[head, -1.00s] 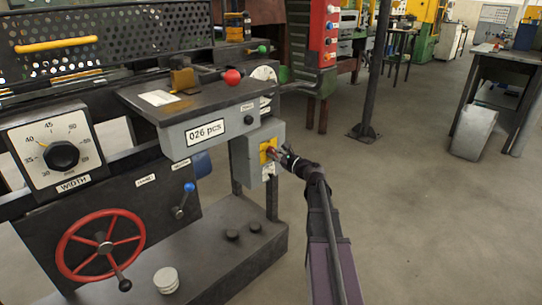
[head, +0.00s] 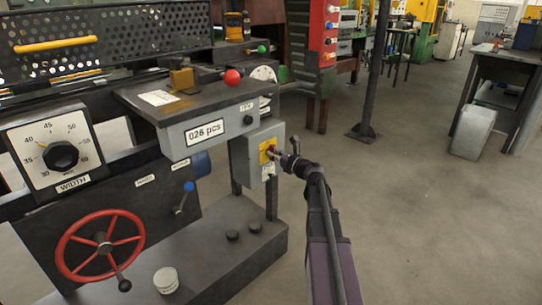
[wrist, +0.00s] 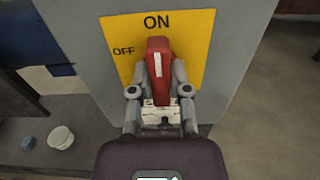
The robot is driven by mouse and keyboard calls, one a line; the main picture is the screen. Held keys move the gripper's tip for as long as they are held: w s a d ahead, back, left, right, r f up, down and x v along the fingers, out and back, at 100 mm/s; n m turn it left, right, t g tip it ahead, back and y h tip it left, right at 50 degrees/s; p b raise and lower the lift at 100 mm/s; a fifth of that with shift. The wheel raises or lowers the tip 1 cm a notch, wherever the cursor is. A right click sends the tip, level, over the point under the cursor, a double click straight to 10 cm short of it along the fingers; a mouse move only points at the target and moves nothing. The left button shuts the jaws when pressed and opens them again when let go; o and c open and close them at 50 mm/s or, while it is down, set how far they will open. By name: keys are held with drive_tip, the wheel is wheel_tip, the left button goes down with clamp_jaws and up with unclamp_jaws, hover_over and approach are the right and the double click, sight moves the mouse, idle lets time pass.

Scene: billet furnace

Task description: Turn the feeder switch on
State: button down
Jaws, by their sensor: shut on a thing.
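The feeder switch is a red lever (wrist: 158,62) on a yellow plate (wrist: 195,30) marked ON at the top and OFF at the left. In the wrist view the lever stands upright, its tip below the word ON. My gripper (wrist: 158,84) has its two fingers closed around the lever's lower part. In the head view the yellow plate (head: 266,151) is on the grey switch box (head: 246,160), and my gripper (head: 280,156) meets it from the right. The lever is mostly hidden there by my gripper.
A grey counter box reading 026 pcs (head: 188,140) sits left of the switch box. A blue-knobbed lever (head: 182,197), a red handwheel (head: 100,245) and a width dial (head: 52,150) are further left.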

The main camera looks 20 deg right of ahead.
drive_tip(key=shift+s+a, duration=0.1)
drive_tip(key=shift+a, duration=0.05)
drive_tip(key=c, duration=0.6)
unclamp_jaws()
drive_tip(key=shift+v, duration=6)
